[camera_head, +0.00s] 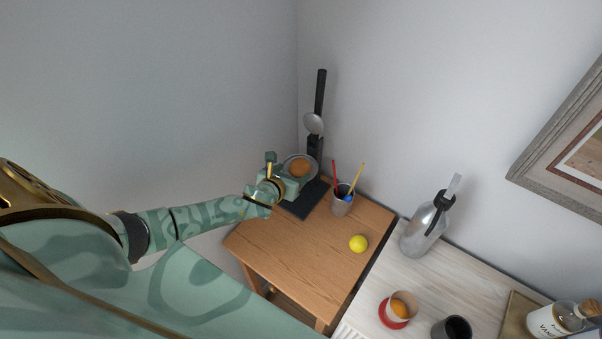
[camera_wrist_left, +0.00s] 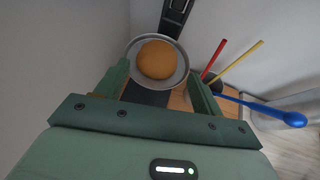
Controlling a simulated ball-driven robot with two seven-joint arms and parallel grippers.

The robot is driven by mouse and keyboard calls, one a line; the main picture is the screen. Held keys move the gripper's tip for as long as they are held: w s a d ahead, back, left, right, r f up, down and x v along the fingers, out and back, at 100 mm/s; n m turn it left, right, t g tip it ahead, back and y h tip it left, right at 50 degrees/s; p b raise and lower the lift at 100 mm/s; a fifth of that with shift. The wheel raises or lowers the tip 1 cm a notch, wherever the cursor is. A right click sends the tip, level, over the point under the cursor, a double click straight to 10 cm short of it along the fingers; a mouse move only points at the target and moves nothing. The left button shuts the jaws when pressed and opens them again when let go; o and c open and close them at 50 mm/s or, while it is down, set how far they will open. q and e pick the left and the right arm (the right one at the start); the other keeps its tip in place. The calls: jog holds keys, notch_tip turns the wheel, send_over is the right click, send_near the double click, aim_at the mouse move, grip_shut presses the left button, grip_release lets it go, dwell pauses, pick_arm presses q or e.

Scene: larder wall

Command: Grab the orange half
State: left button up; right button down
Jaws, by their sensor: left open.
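The orange half (camera_head: 299,168) sits in a round metal bowl (camera_head: 314,162) on a black stand (camera_head: 300,205) at the back of the wooden table. In the left wrist view the orange half (camera_wrist_left: 157,60) shows as a smooth orange dome with the grey bowl rim (camera_wrist_left: 133,50) around it. My left gripper (camera_head: 284,182) is open in front of the bowl. In the wrist view its two fingers (camera_wrist_left: 157,82) stand to either side of the bowl's near part, with the orange half ahead between them. I cannot tell whether the fingers touch the bowl. My right gripper is not in view.
A metal cup (camera_head: 341,205) with red, yellow and blue utensils stands right of the stand. A yellow ball-like fruit (camera_head: 358,243) lies on the wooden table (camera_head: 300,255). A grey siphon bottle (camera_head: 424,232) and a cup (camera_head: 386,309) with something orange inside stand on the white counter.

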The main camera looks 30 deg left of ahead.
aim_at(297, 169)
pick_arm(q)
jog(key=shift+w+f, duration=0.3)
jog(key=shift+w, duration=0.1)
jog(key=b+x, duration=0.4)
jog(key=b, duration=0.1)
jog(key=shift+w+a+f, duration=0.1)
jog(key=shift+f, duration=0.35)
jog(key=shift+w+f, duration=0.1)
jog(key=shift+w, duration=0.15)
jog(key=shift+r, duration=0.2)
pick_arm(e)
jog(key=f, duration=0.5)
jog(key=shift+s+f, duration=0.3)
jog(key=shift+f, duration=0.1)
pick_arm(q)
jog(key=shift+c, duration=0.3)
jog(key=c, duration=0.6)
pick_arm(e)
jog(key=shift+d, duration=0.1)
